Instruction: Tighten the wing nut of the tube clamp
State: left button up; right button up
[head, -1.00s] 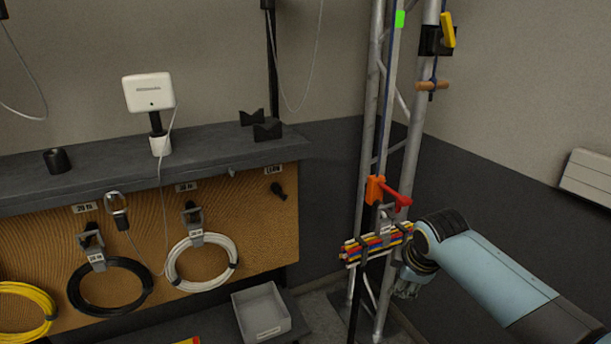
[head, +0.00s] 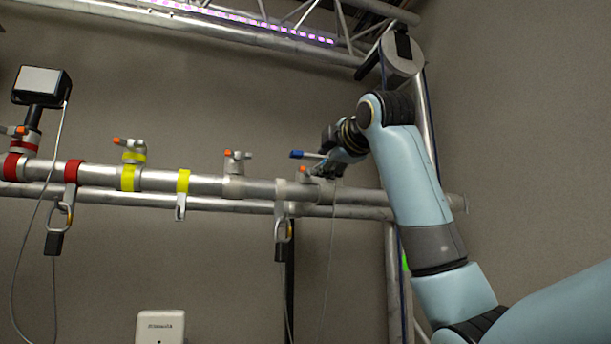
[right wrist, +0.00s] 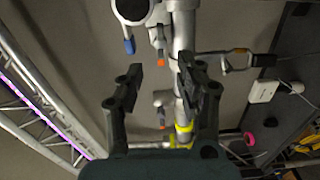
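Several grey tube clamps with orange-tipped parts sit along the upper truss tube (head: 205,185). The clamp nearest my right gripper (head: 338,163) is at the right (head: 305,176); another clamp (head: 235,162) stands to its left. In the right wrist view the gripper (right wrist: 160,72) is open, its two black fingers apart with nothing between them. Beyond the fingertips is a clamp part (right wrist: 158,42) with an orange tip. A blue-tipped part (head: 297,154) juts out beside the gripper. I cannot make out the wing nut's shape clearly. My left gripper is in neither current view.
A lower tube (head: 220,204) runs under the upper one. A yellow-banded clamp (head: 130,152), a yellow band (head: 183,181) and a red band (head: 70,172) sit further left.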

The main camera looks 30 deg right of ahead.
aim_at(310, 168)
jog(key=p+x, duration=0.3)
jog(key=x, duration=0.6)
jog(key=shift+s, duration=0.1)
jog(key=shift+w+d+p, duration=0.15)
jog(key=shift+w+p, duration=0.1)
jog(key=shift+p, duration=0.05)
jog(key=shift+f, duration=0.1)
grip_shut()
